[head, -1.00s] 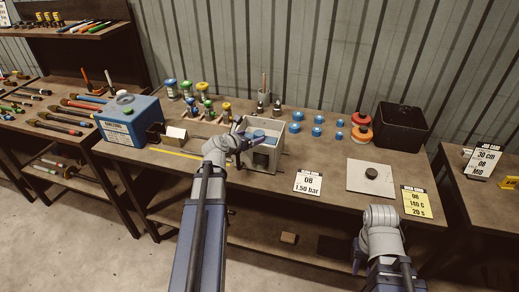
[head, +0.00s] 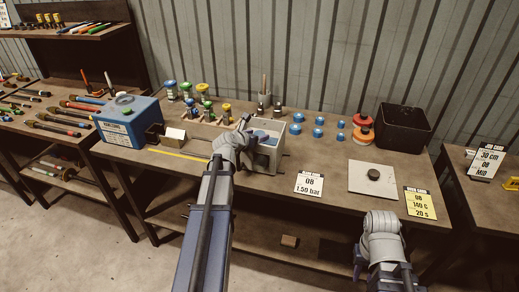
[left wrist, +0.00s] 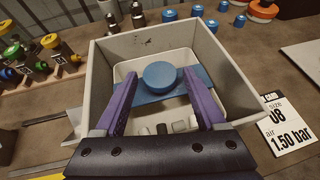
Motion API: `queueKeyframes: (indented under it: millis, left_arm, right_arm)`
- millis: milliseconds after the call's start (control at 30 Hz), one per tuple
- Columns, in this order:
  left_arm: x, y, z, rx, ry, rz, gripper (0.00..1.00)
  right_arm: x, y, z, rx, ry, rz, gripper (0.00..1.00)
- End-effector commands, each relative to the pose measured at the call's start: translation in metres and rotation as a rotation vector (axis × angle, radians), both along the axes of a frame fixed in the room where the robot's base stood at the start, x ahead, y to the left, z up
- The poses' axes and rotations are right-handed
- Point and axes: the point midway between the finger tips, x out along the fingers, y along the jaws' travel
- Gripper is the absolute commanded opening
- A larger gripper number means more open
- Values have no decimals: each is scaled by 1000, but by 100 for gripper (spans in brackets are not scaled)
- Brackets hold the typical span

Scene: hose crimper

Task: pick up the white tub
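A light grey, open-topped square box (head: 268,160) stands on the middle bench. In the left wrist view, a white, round-cornered tub shape (left wrist: 187,60) shows inside the box (left wrist: 232,85). A blue plate with a round blue knob (left wrist: 160,75) lies across it. Several small pale blocks show near the tub's lower side. My left gripper (head: 250,130) is over the box in the head view. In the left wrist view its purple fingers (left wrist: 159,80) are apart, on either side of the knob. I cannot tell whether they touch anything. My right gripper (head: 358,262) is low in front of the bench, its fingers mostly hidden.
Green, blue and yellow-topped fittings (head: 205,105) stand behind the box to the left. Several blue caps (head: 318,132) lie to its right. A black bin (head: 403,128), a pale plate (head: 372,178) and a sign card (head: 309,184) are further right. A blue machine (head: 128,122) is at left.

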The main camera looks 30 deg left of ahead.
Motion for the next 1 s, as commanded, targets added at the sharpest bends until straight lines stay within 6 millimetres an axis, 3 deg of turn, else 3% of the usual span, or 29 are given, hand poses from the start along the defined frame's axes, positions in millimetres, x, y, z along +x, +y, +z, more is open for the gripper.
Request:
queueKeyframes:
  millis: [67,600,1000]
  left_arm:
    - [0,0,0,0,0,0,62]
    - [0,0,0,0,0,0,1]
    - [0,0,0,0,0,0,0]
  right_arm:
    - [0,0,0,0,0,0,32]
    - [0,0,0,0,0,0,32]
    - [0,0,0,0,0,0,32]
